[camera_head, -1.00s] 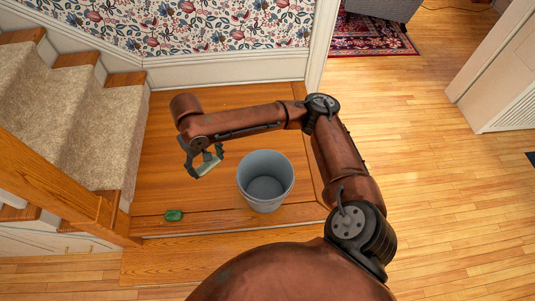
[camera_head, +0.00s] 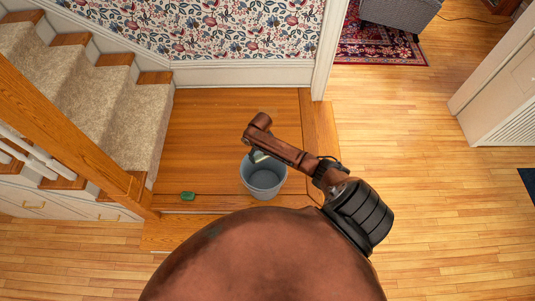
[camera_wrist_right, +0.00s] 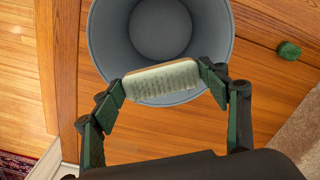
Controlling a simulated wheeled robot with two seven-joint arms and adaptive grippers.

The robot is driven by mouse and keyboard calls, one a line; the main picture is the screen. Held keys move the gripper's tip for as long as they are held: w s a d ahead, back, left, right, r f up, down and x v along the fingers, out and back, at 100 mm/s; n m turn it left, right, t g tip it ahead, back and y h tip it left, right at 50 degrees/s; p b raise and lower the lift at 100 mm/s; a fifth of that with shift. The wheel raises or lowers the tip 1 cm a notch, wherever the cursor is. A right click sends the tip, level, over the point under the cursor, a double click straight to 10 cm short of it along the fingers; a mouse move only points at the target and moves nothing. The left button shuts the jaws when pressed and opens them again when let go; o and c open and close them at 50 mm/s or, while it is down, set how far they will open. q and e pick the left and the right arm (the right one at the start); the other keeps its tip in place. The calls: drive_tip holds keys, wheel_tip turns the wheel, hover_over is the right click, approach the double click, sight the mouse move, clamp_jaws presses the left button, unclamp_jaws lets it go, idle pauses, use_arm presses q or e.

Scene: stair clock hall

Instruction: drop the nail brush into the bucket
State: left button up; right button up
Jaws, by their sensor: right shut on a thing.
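The nail brush (camera_wrist_right: 162,80) is a pale bar with short bristles. My right gripper (camera_wrist_right: 162,82) is shut on it, one finger at each end, in the right wrist view. The grey-blue bucket (camera_wrist_right: 100,42) shows beyond the brush, its near rim partly hidden by it. In the head view the bucket (camera_head: 264,189) stands upright on the wooden landing, and the brush (camera_head: 259,157) shows small over its far part. My right forearm covers some of the bucket's far rim. The bucket's visible inside looks empty. My left gripper is not in view.
A small green object (camera_head: 188,196) lies on the landing left of the bucket; it also shows in the right wrist view (camera_wrist_right: 289,50). Carpeted stairs (camera_head: 120,120) and a wooden rail (camera_head: 70,130) are at the left. Open wooden floor (camera_head: 420,200) lies to the right.

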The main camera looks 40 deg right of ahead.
wheel_tip(320, 180, down, 7)
drive_tip(key=s+b, duration=0.1)
drive_tip(key=b, duration=0.5)
drive_tip(key=shift+s+d, duration=0.4)
drive_tip(key=o, duration=1.2)
drive_tip(key=shift+o, duration=0.2)
wheel_tip(320, 180, up, 12)
